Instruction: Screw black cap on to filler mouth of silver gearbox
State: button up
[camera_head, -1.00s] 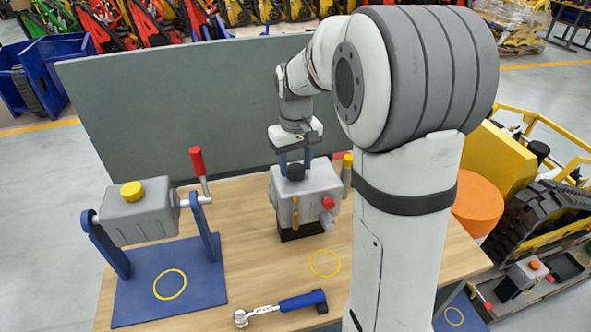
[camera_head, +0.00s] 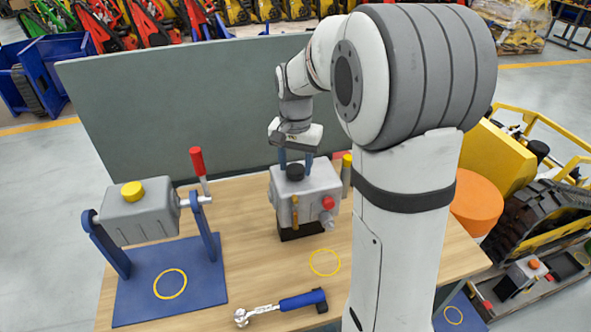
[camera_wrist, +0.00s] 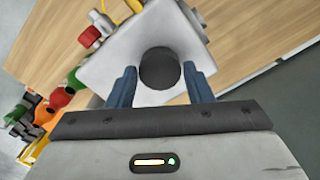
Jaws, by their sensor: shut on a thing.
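The silver gearbox (camera_head: 312,205) stands on the wooden table on a dark base, with a red plug and yellow parts on its front. The black cap (camera_head: 295,172) sits upright on top of it, at the filler mouth, which is hidden under the cap. My gripper (camera_head: 295,160) points straight down, its blue fingers on either side of the cap and shut on it. The wrist view shows the round cap (camera_wrist: 160,68) between the two fingers over the pale gearbox top (camera_wrist: 120,62). I cannot see the thread.
A second grey gearbox (camera_head: 140,220) with a yellow cap and red-handled crank hangs in a blue stand at left. A blue-handled wrench (camera_head: 280,306) lies at the table's front. A grey panel (camera_head: 190,105) stands behind. A yellow ring mark (camera_head: 325,251) is on clear table.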

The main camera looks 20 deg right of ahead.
jog(key=m, duration=0.4)
jog(key=shift+r+m, duration=0.1)
jog(key=shift+m, duration=0.2)
jog(key=o, duration=0.8)
jog(key=shift+c, duration=0.2)
